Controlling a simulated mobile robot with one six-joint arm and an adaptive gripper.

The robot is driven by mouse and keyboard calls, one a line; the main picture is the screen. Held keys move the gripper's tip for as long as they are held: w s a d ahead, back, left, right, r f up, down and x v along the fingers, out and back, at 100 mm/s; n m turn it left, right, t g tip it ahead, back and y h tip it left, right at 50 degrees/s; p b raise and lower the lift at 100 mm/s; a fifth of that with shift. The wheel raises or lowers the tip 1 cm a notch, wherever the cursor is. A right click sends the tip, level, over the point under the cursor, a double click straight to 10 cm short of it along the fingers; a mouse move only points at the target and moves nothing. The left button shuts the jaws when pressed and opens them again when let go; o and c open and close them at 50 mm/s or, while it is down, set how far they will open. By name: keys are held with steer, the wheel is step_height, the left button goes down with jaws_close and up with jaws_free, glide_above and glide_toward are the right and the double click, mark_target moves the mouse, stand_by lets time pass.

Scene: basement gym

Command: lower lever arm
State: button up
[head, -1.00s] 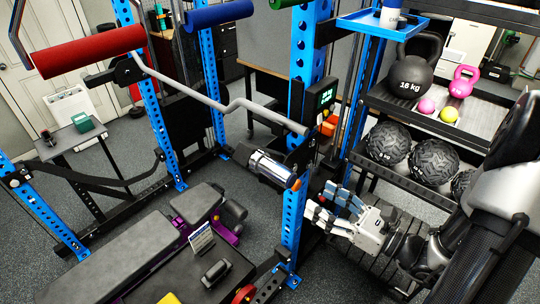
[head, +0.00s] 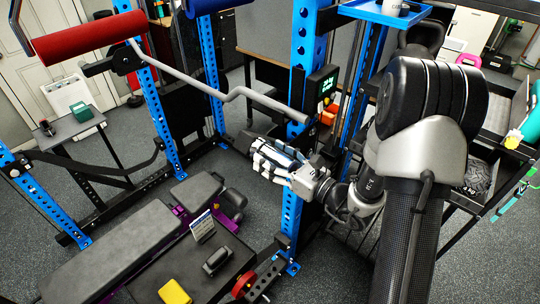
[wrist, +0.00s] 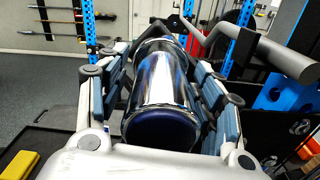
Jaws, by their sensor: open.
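A thick chrome cylinder with a dark blue end cap (wrist: 163,85) fills the middle of the wrist view. It looks like the lever arm's handle or sleeve, though I cannot see how it joins the rack. My gripper (head: 272,160) is open around it, with padded fingers on its left and right sides. In the wrist view the fingers (wrist: 165,92) flank the cylinder; I cannot tell whether the pads touch it. In the head view the gripper mostly hides the cylinder, which is beside the blue rack upright (head: 293,190).
A grey bent bar (head: 195,92) passes just above my gripper, and its end also shows in the wrist view (wrist: 285,60). A red roller pad (head: 90,36) is at upper left. A bench (head: 130,250) and a yellow block (head: 174,291) lie below. A lit display (head: 328,85) is on the upright.

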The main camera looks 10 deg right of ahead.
steer(key=shift+w+a, duration=0.3)
steer(key=shift+w, duration=0.1)
steer(key=c, duration=1.2)
steer(key=shift+f, duration=0.1)
